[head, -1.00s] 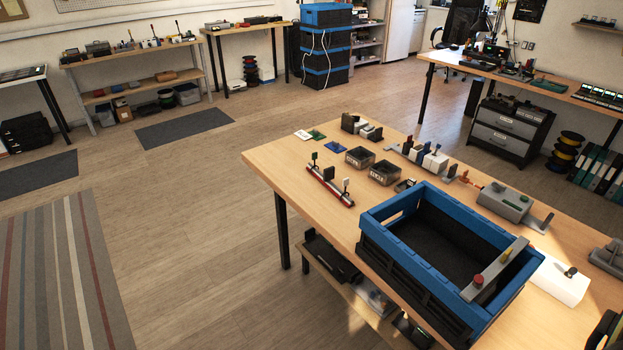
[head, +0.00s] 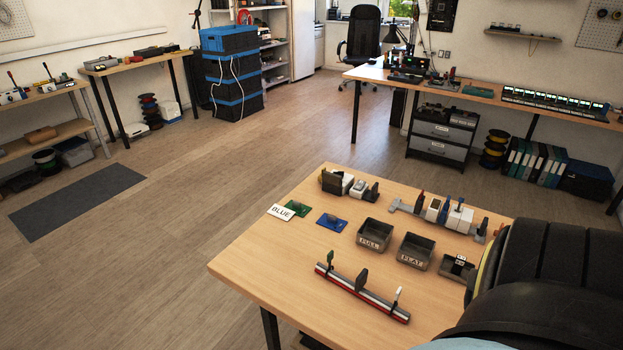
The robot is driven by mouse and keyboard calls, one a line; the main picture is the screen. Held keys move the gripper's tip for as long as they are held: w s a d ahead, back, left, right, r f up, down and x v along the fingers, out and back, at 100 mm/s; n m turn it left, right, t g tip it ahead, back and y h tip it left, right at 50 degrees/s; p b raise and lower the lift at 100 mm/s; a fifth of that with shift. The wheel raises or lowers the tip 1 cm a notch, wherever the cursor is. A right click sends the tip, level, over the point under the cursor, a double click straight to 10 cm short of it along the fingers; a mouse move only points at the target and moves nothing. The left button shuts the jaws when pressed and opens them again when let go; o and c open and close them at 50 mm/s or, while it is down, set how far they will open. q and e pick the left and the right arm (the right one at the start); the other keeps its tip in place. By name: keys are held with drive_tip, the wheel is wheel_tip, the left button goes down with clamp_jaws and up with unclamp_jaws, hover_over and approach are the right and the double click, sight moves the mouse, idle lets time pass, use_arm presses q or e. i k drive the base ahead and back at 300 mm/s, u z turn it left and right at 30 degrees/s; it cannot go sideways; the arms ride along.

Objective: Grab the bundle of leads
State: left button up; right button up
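Thin white leads (head: 236,72) hang in loops down the front of a stack of blue and black crates (head: 215,38) near the back wall. I cannot tell whether these are the bundle of leads, and no other clear bundle shows. Neither of my grippers is in view. A large dark rounded part fills the lower right and hides that end of the near table.
The near table (head: 250,262) holds a red and white rail (head: 362,292), small labelled trays (head: 375,236) and coloured cards (head: 331,222). A long bench (head: 480,92) stands at back right. Open floor (head: 200,210) lies left of the near table.

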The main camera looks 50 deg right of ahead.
sight(356, 288)
drive_tip(key=i, duration=1.8)
drive_tip(key=z, duration=2.85)
